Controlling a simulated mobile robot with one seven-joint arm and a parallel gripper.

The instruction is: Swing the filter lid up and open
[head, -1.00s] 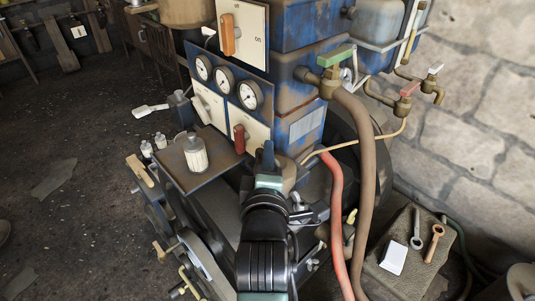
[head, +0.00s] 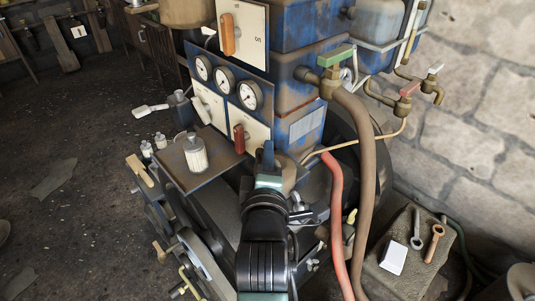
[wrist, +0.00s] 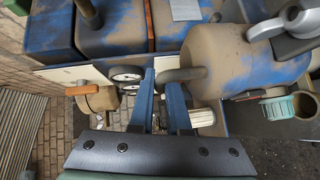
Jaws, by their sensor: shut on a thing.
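The filter is a blue and rusty brown cylinder (wrist: 262,58) at the upper right of the wrist view. Its brown round end, which looks like the lid (wrist: 207,88), faces left. A short dark bar handle (wrist: 188,74) sticks out from this end towards my gripper (wrist: 161,80). The two blue fingers are close together and shut on the handle's end. In the head view my gripper (head: 268,156) is in front of the machine. There, my arm hides most of the filter, with only a little brown showing beside the fingers.
A small shelf (head: 206,174) with a pale filter cartridge (head: 195,154) stands left of my gripper. A red hose (head: 335,205) and a brown hose (head: 367,190) hang close on the right. Gauges (head: 226,82) and a red-handled switch (head: 239,138) sit just behind.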

